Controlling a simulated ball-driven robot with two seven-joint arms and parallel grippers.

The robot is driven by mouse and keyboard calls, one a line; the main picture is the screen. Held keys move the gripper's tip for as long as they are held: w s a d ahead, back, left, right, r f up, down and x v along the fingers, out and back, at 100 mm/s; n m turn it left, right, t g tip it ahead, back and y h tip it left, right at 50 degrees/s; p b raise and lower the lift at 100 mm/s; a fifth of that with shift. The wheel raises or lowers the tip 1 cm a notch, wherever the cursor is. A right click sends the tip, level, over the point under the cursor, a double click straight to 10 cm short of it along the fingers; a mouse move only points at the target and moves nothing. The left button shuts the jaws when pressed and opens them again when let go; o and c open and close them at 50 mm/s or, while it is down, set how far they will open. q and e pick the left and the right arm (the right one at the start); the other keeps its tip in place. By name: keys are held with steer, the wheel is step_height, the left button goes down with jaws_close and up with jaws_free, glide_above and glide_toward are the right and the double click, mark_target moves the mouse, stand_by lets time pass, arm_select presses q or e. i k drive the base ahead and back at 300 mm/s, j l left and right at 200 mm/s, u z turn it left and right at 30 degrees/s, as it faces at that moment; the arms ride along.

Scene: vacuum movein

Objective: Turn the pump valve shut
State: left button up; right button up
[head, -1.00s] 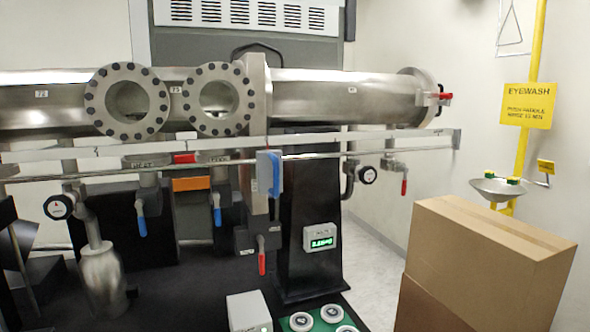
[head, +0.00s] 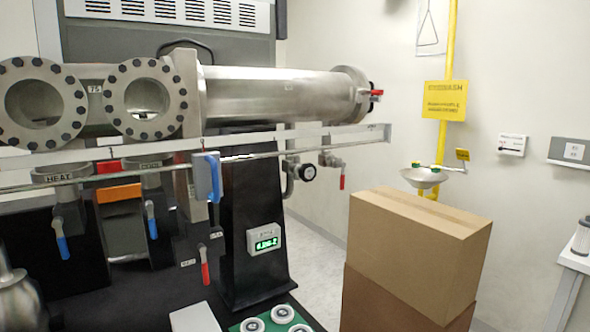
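Several valves with lever handles show in the head view, and I cannot read which is marked as the pump valve. One red lever (head: 205,266) hangs down at the lower middle, with small blurred labels near it. Blue levers (head: 62,238) and (head: 152,220) hang below the ports at left. Another red lever (head: 342,182) hangs under the right part of the steel tube (head: 275,97), beside a round black-faced knob or gauge (head: 307,173). A red handle (head: 376,92) sits on the tube's end flange. Neither gripper is in view.
Stacked cardboard boxes (head: 410,250) stand on the floor at right. Behind them is an eyewash basin (head: 424,177) on a yellow pipe. A rail (head: 250,143) crosses in front of the tube. A white-topped table (head: 575,250) is at the right edge. Floor shows between machine and boxes.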

mark_target(307, 172)
steer(key=l+u, duration=0.1)
steer(key=u, duration=0.15)
steer(key=l+u, duration=0.1)
steer(key=u, duration=0.2)
steer(key=i+l+u, duration=0.1)
steer(key=l+u, duration=0.2)
steer(key=l, duration=0.6)
steer(key=l+u, duration=0.35)
steer(key=l, duration=0.55)
